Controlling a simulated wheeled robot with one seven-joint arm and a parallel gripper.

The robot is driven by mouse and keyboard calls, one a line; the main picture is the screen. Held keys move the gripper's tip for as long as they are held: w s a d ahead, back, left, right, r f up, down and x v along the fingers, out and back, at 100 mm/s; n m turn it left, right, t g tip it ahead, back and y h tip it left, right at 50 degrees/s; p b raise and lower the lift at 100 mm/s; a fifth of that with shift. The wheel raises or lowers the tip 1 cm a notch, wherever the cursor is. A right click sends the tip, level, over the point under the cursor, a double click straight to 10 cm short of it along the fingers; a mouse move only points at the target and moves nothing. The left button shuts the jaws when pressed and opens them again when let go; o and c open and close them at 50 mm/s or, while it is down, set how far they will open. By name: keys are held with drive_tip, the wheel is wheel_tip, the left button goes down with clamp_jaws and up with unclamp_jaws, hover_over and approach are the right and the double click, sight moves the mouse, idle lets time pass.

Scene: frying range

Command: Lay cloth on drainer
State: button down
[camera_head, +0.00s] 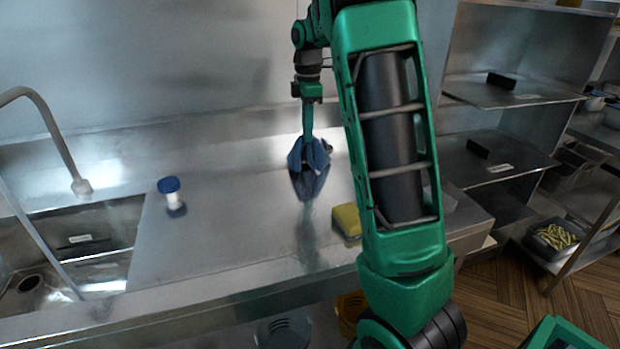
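A small blue cloth (320,156) is bunched at the tip of my gripper (308,142), toward the back of the steel drainer (225,235). My gripper points down, and its fingers look closed on the cloth, whose sides hang in folds around them. The cloth's reflection shows just below it on the steel. I cannot tell whether its lower edge touches the surface. The drainer is a flat metal surface to the right of the sink.
A white jar with a blue lid (171,193) stands on the drainer's left. A yellow sponge (347,221) lies near its front right, beside my arm. The sink (75,240) and its tap (60,140) are at left. The middle of the drainer is clear.

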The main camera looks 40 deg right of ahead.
drive_tip(key=s+a+f, duration=0.1)
drive_tip(key=s+f, duration=0.2)
drive_tip(key=s, duration=0.1)
drive_tip(key=s+a+f, duration=0.1)
drive_tip(key=s+f, duration=0.2)
drive_tip(key=s, duration=0.1)
drive_tip(key=s+a+f, duration=0.2)
drive_tip(key=s, duration=0.1)
drive_tip(key=shift+s+f, duration=0.4)
drive_tip(key=c, duration=1.6)
unclamp_jaws()
drive_tip(key=shift+o, duration=0.2)
